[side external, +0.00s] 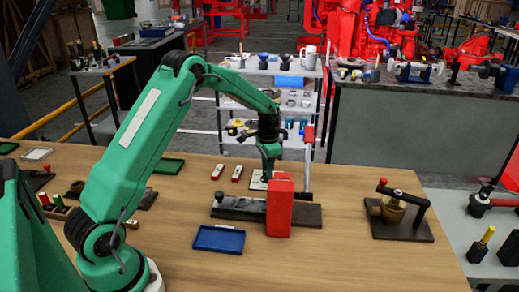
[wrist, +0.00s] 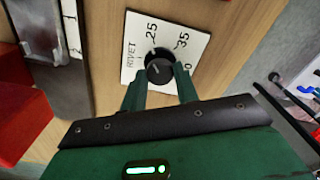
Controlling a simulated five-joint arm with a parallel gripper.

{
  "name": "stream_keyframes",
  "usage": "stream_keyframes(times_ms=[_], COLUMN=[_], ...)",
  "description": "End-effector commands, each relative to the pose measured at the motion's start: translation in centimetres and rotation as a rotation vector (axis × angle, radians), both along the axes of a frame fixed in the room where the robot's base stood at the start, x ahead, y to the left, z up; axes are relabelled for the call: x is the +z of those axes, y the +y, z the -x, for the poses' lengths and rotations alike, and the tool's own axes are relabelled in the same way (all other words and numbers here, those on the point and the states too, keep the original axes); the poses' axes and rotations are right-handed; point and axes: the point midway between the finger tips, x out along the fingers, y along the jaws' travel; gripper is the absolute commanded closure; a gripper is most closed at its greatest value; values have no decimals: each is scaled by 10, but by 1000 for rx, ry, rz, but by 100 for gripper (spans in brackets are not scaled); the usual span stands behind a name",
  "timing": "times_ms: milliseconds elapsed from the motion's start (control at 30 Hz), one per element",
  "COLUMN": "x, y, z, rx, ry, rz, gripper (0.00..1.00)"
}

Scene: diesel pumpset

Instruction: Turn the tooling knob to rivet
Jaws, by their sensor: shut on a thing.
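The tooling knob (wrist: 159,70) is a round black dial on a white plate (wrist: 135,35) in the wrist view. The plate reads RIVET at the left, 25 at the top, 35 at the upper right, and a partly hidden label ending in 0 at the right. My gripper (wrist: 160,80) is shut on the knob, one green finger on each side.
A red-handled lever (side external: 308,150) rises just right. A blue tray (side external: 219,239) lies in front. A clamp-like fixture (side external: 396,211) stands at right.

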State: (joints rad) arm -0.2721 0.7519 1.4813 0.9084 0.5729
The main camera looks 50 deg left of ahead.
Motion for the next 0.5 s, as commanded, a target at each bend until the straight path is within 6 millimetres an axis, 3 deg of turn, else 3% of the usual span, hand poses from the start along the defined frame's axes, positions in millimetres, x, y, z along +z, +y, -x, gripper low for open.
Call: stream_keyframes(times_ms=[500], x=[1], y=[0], z=[0], rx=[465], ry=[0], rz=[0], gripper=[93])
